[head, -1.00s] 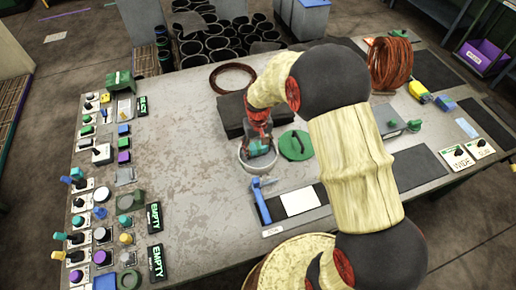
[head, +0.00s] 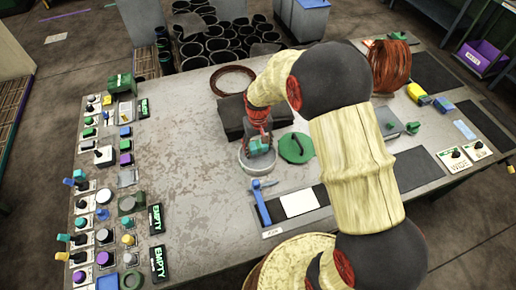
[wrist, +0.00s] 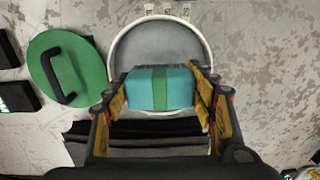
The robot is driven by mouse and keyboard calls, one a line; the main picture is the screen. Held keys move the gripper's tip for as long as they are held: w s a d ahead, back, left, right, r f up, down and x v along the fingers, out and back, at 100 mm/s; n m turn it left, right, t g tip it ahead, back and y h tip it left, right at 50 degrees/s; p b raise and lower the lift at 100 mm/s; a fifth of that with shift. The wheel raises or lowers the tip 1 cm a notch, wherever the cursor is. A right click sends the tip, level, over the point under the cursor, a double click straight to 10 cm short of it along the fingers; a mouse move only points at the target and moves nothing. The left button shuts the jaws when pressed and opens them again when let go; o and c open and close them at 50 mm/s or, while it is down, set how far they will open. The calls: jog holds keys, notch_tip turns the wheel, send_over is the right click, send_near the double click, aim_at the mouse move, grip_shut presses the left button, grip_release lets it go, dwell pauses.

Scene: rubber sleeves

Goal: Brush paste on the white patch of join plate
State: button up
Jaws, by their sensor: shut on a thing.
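My gripper (wrist: 165,100) is shut on a teal block with a green band, likely the brush handle (wrist: 160,88). In the head view my gripper (head: 258,143) is over a round white-rimmed pot (head: 244,163). The wrist view shows the pot (wrist: 118,55) with a smooth grey surface inside, behind the handle. Bristles are hidden, so I cannot tell whether they touch the paste. The join plate (head: 325,195) is dark, with a white patch (head: 299,202) facing up and a label (head: 272,232) at its front.
A green lid with a black handle (head: 296,148) lies right of the pot. A blue tool (head: 262,203) lies along the join plate's left end. A dark block (head: 232,115) and a cable coil (head: 233,78) are behind. Knobs and switches line the left edge; the table's left-middle is clear.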

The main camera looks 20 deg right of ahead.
aim_at(258, 145)
jog(key=shift+r+p, duration=1.4)
jog(key=shift+r, duration=0.9)
jog(key=shift+f, duration=0.1)
